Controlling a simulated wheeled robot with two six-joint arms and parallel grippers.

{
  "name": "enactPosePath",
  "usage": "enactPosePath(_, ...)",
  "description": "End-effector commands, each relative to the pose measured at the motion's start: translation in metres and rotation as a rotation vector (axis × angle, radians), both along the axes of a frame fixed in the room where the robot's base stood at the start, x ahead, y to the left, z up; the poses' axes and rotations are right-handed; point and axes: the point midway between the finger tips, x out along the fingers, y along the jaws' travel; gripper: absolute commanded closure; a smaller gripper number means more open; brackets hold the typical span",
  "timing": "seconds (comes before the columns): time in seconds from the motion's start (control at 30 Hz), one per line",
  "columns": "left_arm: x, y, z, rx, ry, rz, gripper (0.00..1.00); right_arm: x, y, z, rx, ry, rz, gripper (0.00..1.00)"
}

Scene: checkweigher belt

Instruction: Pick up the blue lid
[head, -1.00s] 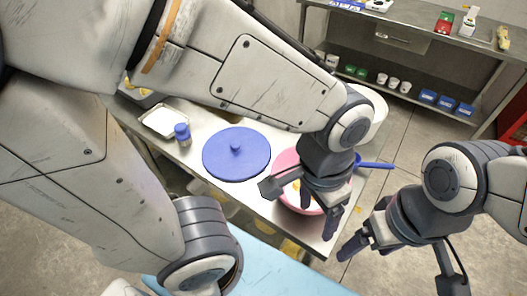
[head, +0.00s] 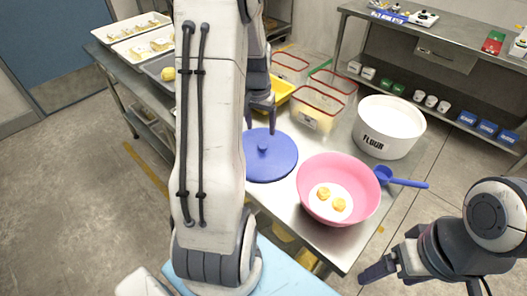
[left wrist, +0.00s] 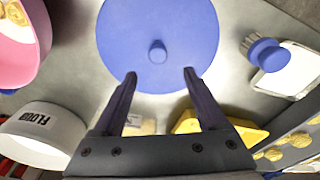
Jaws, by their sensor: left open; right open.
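The round blue lid (head: 275,160) with a small knob lies flat on the steel table, its left part hidden by my left arm in the head view. It also shows in the left wrist view (left wrist: 157,25). My left gripper (head: 262,103) is open and empty, pointing down at the lid's far edge. In the left wrist view its fingertips (left wrist: 160,74) stand apart either side of the lid's near rim, with the knob ahead between them; whether they touch it I cannot tell. My right gripper (head: 412,276) is open and empty beyond the table's right edge.
A pink bowl (head: 312,170) with egg yolks stands right of the lid. A white flour tub (head: 391,135), a blue scoop (head: 405,182) and clear red-rimmed containers (head: 318,113) are near. A yellow tray (left wrist: 190,122) and a blue-handled brush (left wrist: 268,56) are close to the left gripper.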

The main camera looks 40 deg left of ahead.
Motion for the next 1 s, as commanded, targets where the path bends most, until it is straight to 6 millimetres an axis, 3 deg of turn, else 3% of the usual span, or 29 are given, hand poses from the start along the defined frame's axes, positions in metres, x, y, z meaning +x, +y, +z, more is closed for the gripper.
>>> enactPosePath(0.6, 0.006, -0.002, -0.074, -0.002, 0.003, -0.003, 0.25, 0.0, 0.0, 0.011, 0.0, 0.0, 0.0, 0.16)
enactPosePath(0.9, 0.008, -0.001, -0.08, 0.001, -0.001, -0.002, 0.25, 0.0, 0.0, 0.011, 0.0, 0.0, 0.0, 0.16)
enactPosePath(0.97, 0.008, -0.001, -0.08, 0.001, -0.001, -0.002, 0.44, 0.0, 0.0, 0.011, 0.0, 0.0, 0.0, 0.16)
enactPosePath(1.0, 0.008, -0.001, -0.08, 0.001, -0.001, -0.002, 0.59, 0.0, 0.0, 0.011, 0.0, 0.0, 0.0, 0.16)
